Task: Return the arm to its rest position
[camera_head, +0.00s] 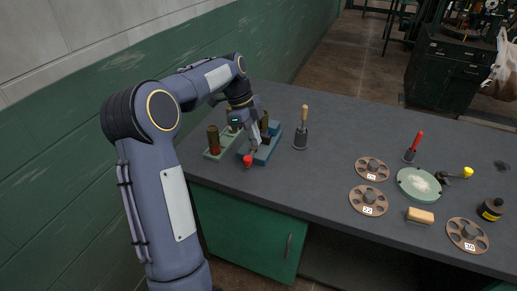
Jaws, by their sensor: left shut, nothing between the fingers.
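My left arm comes in from the left and reaches over the left end of the grey table (320,185). My left gripper (254,147) points down over a blue block stand (264,153). It is shut with nothing between its fingers. A small red-ended piece (248,161) shows just below it at the stand's front; whether they touch I cannot tell. A green stand (214,154) with dark upright cylinders is to the left, partly behind the wrist. My right gripper is not in view.
A wooden-handled tool (303,125) stands right of the gripper. The table's middle is clear.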

